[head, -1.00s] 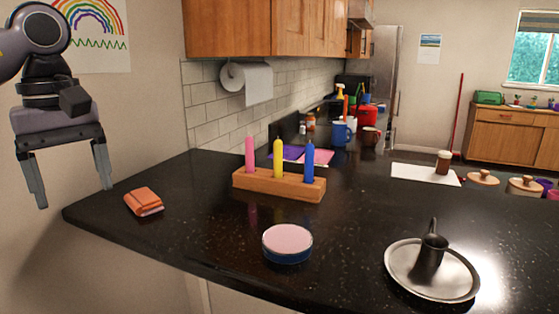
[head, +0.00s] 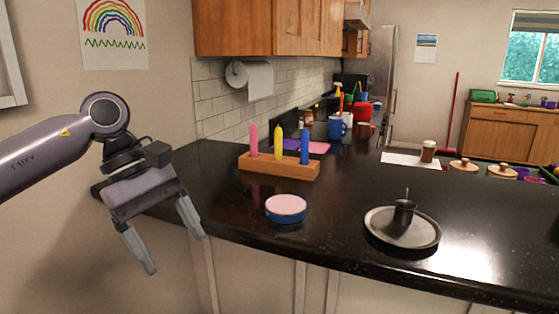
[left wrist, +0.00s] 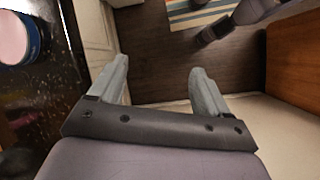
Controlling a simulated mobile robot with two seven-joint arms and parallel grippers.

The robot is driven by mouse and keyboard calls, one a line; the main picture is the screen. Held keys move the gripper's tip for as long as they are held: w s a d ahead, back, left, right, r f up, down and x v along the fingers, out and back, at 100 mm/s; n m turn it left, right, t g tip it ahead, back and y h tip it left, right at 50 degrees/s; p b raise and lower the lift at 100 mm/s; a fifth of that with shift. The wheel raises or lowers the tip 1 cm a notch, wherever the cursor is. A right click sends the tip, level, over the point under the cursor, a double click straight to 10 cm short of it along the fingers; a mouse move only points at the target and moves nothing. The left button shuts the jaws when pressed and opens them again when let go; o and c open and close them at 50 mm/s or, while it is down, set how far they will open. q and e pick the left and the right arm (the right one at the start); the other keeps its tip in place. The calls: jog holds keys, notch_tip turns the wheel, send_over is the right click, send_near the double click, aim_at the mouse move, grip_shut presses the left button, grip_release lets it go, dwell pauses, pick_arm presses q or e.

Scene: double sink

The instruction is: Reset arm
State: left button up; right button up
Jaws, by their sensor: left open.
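My left gripper (head: 170,236) is open and empty in the head view, hanging in front of the left end of the black counter. Its two grey fingers point down and are spread apart. In the left wrist view the open fingers (left wrist: 155,85) have only floor and a pale surface beyond them. My right gripper is not in view. The folded orange cloth seen before is hidden now, with my left arm over that corner.
Free room lies left of the counter.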

pick_arm(q)
jog(key=s+d+f+n+g+h, duration=0.1)
jog(key=s+d+f+n+h, duration=0.15)
jog(key=d+n+h, duration=0.55)
jog(key=s+d+f+n+g+h, duration=0.1)
jog(key=s+d+f+n+h, duration=0.15)
jog(key=d+h, duration=0.5)
jog(key=w+a+f+m+t+y, duration=0.1)
jog(key=a+f+m+t+y, duration=0.3)
jog(key=m+t, duration=0.55)
jog(key=w+a+f+m+t+y, duration=0.1)
jog(key=a+f+m+t+y, duration=0.15)
jog(key=f+m+t, duration=0.75)
jog(key=w+a+f+m+t+y, duration=0.1)
jog(key=a+f+m+t+y, duration=0.2)
jog(key=m, duration=1.2)
jog(key=s+a+f+n+g+y, duration=0.4)
jog(key=s+a+f+n, duration=0.1)
jog(key=f, duration=0.4)
jog(key=s+a+f+n+g+y, duration=0.4)
jog(key=s+f+n, duration=0.3)
jog(key=s+f, duration=0.2)
jog(key=shift+s+a+y, duration=0.3)
jog(key=shift+s+a, duration=0.35)
jog(key=shift+s, duration=0.15)
